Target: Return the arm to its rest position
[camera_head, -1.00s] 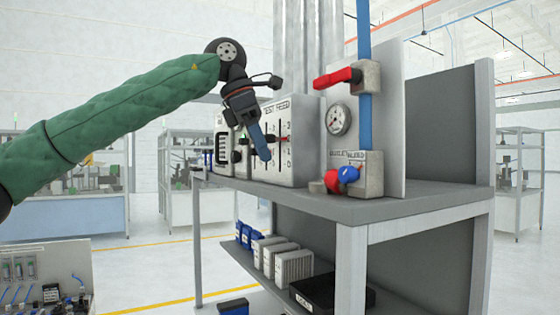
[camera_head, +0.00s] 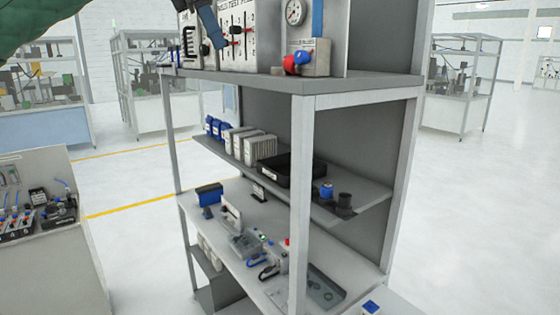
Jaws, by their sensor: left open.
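My left arm, in a green padded sleeve, shows only at the top left corner. My left gripper (camera_head: 211,24) is at the top edge, its blue finger pointing down in front of the slider panel (camera_head: 236,34) on the shelf unit's top. I cannot tell from this view whether it touches the panel. Nothing shows held in it. The rest of the arm is cut off by the top edge. My right gripper is not in view.
The shelf unit (camera_head: 350,87) stands ahead, with a gauge (camera_head: 295,12) and red and blue knobs on top. A black tray (camera_head: 294,170) and several boxes sit on its middle shelf. A workbench (camera_head: 50,265) stands at left. Open floor lies at right.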

